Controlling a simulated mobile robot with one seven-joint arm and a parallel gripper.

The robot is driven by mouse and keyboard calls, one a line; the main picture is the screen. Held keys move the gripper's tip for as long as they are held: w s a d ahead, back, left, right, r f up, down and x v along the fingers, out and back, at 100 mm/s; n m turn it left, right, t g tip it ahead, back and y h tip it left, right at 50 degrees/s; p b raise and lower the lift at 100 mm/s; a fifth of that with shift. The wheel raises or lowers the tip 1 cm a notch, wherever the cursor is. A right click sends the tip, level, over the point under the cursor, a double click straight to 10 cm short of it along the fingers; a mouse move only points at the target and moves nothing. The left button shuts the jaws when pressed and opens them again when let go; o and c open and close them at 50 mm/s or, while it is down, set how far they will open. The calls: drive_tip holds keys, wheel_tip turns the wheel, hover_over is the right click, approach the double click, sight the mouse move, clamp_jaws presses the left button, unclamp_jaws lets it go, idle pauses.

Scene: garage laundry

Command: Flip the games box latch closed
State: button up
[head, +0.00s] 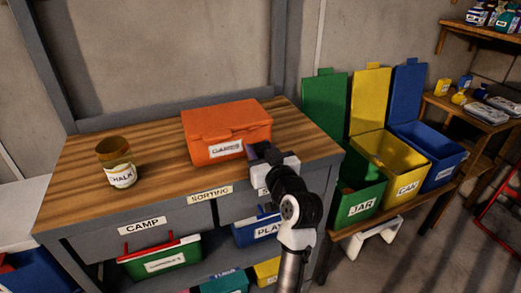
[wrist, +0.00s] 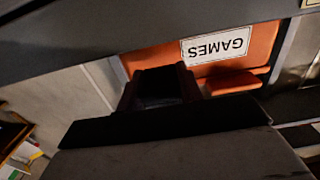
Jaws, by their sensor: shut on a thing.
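The orange games box (head: 225,118) sits on the wooden workbench with its lid down. Its GAMES label (head: 226,148) faces front and shows upside down in the wrist view (wrist: 215,45). An orange tab (wrist: 232,82) stands out beside the label in the wrist view. My gripper (head: 260,153) is at the front right of the box; its dark fingers also show in the wrist view (wrist: 162,88). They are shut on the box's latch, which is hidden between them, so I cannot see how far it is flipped.
An open CHALK jar (head: 119,170) stands left of the box on the workbench (head: 75,190). Drawers and several bins are below. Green (head: 357,205), yellow (head: 405,183) and blue (head: 440,170) open bins stand to the right. The bench top between jar and box is clear.

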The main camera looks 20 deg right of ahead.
sight(258, 136)
drive_tip(key=shift+r+p, duration=0.15)
drive_tip(key=shift+p, duration=0.15)
drive_tip(key=r+g+p, duration=0.1)
drive_tip(key=p, duration=0.2)
drive_tip(key=r+g+p, duration=0.1)
drive_tip(key=g+p, duration=0.1)
drive_tip(key=p, duration=0.4)
drive_tip(key=shift+w, duration=0.1)
drive_tip(key=g+p, duration=0.1)
drive_tip(key=p, duration=0.1)
drive_tip(key=g+p, duration=0.1)
drive_tip(key=p, duration=0.1)
drive_tip(key=shift+r, duration=0.25)
drive_tip(key=g+p, duration=0.1)
drive_tip(key=p, duration=0.1)
drive_tip(key=g+p, duration=0.1)
drive_tip(key=p, duration=0.1)
drive_tip(key=shift+w+r+g, duration=0.15)
drive_tip(key=shift+w+g, duration=0.15)
drive_tip(key=shift+w+g+p, duration=0.25)
drive_tip(key=shift+g+p, duration=0.35)
drive_tip(key=shift+g, duration=0.6)
drive_tip(key=shift+w+g, duration=0.2)
drive_tip(key=shift+g, duration=0.9)
